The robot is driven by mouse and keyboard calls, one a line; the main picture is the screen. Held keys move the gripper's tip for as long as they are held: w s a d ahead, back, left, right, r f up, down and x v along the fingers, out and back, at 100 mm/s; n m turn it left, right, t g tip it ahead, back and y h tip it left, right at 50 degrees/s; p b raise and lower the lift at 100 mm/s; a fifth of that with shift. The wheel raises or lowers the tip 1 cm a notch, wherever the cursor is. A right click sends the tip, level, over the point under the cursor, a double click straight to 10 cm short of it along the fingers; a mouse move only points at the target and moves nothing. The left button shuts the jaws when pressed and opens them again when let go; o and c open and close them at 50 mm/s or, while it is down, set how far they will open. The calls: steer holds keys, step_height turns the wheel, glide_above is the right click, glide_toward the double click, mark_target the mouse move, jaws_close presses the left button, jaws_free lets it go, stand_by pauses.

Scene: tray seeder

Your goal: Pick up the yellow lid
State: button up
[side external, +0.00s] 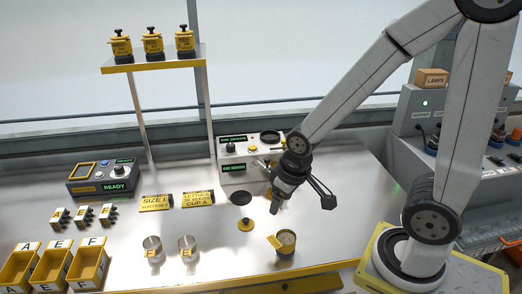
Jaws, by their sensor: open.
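A small round yellow piece with a raised knob, which looks like the yellow lid (246,225), lies on the metal table just below a black disc (240,198). My gripper (276,207) points down above the table, to the right of the lid and apart from it. It is open, and I see nothing held in it. The gap between its fingers is hard to make out from this side. An open metal cup (285,245) with a yellow tag stands to the right of the lid, below my gripper.
Two metal cups (153,248) stand at the left front. Yellow bins (53,267) are at the far left. A shelf (152,63) holds three yellow canisters. Control boxes (240,150) line the back. The table right of my gripper is clear.

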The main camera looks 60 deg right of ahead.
steer(key=shift+w, duration=0.1)
steer(key=m+g, duration=0.3)
steer(key=m, duration=0.9)
glide_above(246, 219)
step_height(246, 219, down, 10)
steer(key=shift+a+f, duration=0.1)
steer(key=shift+a, duration=0.05)
steer(key=shift+f, duration=0.1)
steer(key=shift+f, duration=1.3)
steer(key=shift+f, duration=0.1)
steer(key=shift+f, duration=2.5)
